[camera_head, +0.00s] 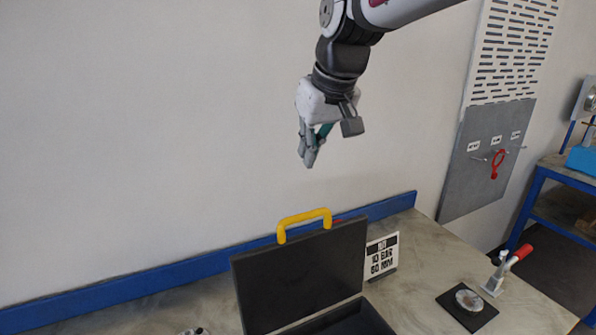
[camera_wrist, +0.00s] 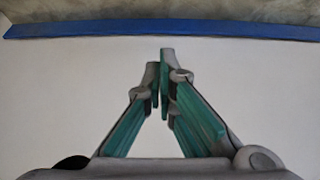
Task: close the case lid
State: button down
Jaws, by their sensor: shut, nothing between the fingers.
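The black case stands on the workbench with its lid (camera_head: 302,275) raised and facing me. A yellow handle (camera_head: 304,220) is on the lid's top edge. The case base (camera_head: 350,320) is at the bottom edge of the head view and partly cut off. My gripper (camera_head: 309,163) is above the lid, near the wall, pointing down and touching nothing. In the wrist view my gripper (camera_wrist: 165,60) is shut with nothing between its fingertips. The wrist view does not show the case.
A white sign (camera_head: 381,256) stands just right of the lid. A black plate with a metal disc (camera_head: 467,303) and a red-handled clamp (camera_head: 508,268) are farther right. A blue rail (camera_head: 130,289) runs along the bench's back edge by the wall.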

notch_tip(320, 180, down, 9)
jog(key=p, duration=0.2)
jog(key=shift+f, duration=0.15)
dwell(0.4)
dwell(0.3)
